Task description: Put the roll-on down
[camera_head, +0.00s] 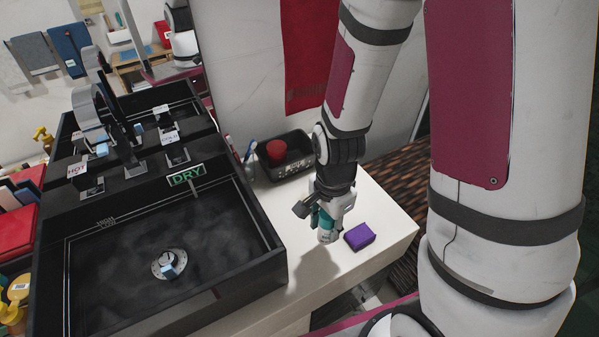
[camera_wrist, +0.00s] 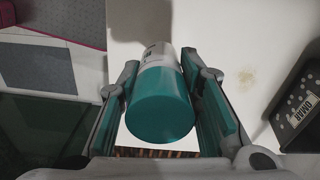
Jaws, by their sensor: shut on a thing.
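The roll-on (camera_head: 326,230) is a small white bottle with a teal end. My gripper (camera_head: 328,212) is shut on it over the white counter (camera_head: 372,208), beside the black sink. In the wrist view the roll-on (camera_wrist: 160,100) lies between the two teal-padded fingers of my gripper (camera_wrist: 163,95), its teal end facing the camera. The white end points down at the counter. I cannot tell whether it touches the surface.
A purple block (camera_head: 359,236) sits on the counter just right of the roll-on. A black tray (camera_head: 285,156) with a red round thing (camera_head: 276,150) stands behind. The black sink (camera_head: 170,262) with a "DRY" label is at the left. Bare counter shows toward the right edge.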

